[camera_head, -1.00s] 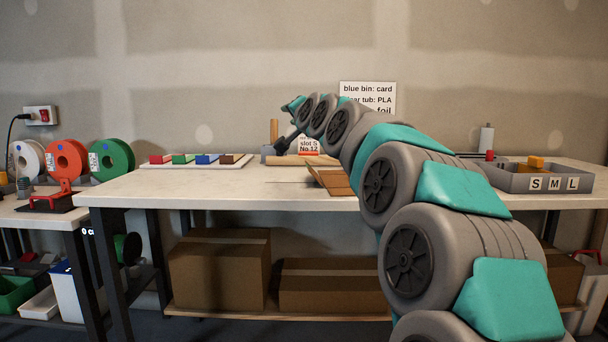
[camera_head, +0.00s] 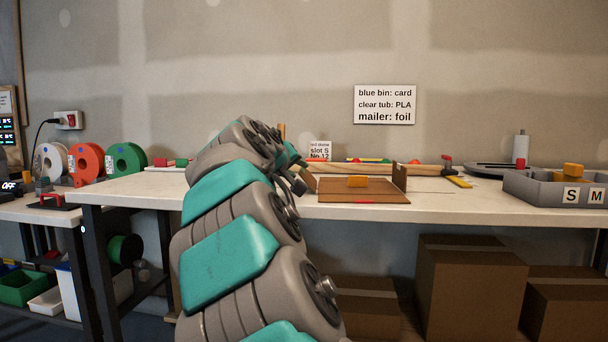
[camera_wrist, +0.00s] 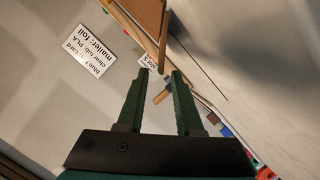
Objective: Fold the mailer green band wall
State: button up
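The brown cardboard mailer (camera_head: 335,190) lies on the workbench with its base flat. Its right wall (camera_head: 400,178) stands upright, and a wall at its left (camera_head: 309,181) looks raised, partly behind my gripper. A red mark shows on its front edge; I cannot make out a green band. My gripper (camera_head: 302,181) is at the mailer's left side. In the wrist view my gripper (camera_wrist: 161,72) is open with no object held, and brown cardboard (camera_wrist: 148,18) shows beyond the fingertips.
A long wooden piece (camera_head: 380,168) lies behind the mailer. A grey sorting tray (camera_head: 530,188) stands at the right, and a yellow strip (camera_head: 458,182) lies before it. Spools (camera_head: 126,160) stand at the left. The bench front right of the mailer is clear.

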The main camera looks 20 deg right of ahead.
aim_at(304, 171)
jog(key=x, duration=0.6)
jog(key=shift+w+d+f, duration=0.1)
jog(key=shift+w+d, duration=0.05)
grip_shut()
dwell(1.3)
